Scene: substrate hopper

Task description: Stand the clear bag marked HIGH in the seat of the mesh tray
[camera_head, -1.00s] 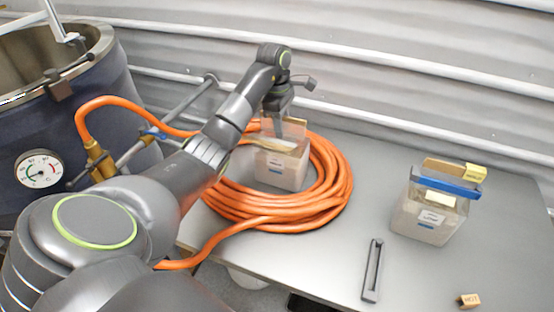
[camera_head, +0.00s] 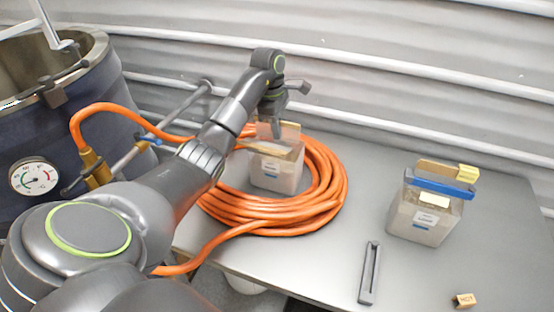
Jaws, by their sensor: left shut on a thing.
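A clear bag (camera_head: 276,176) with pale filling, a tan strip across its upper part and a small label stands upright within the ring of the orange hose. Its label is too small to read. My left gripper (camera_head: 277,132) points down at the top of this bag and is shut on it; the fingertips are partly hidden. A second clear bag (camera_head: 420,218) with a blue clip and a label I cannot read surely stands at the right of the table. I cannot make out the mesh tray. My right gripper is not in view.
The orange hose (camera_head: 325,185) lies coiled around the held bag. A dark slotted bar (camera_head: 369,273) and a tan block marked HOT (camera_head: 465,300) lie on the grey table (camera_head: 320,260). A yellow tag (camera_head: 467,172) tops the right bag. A dark vessel (camera_head: 100,110) stands at left.

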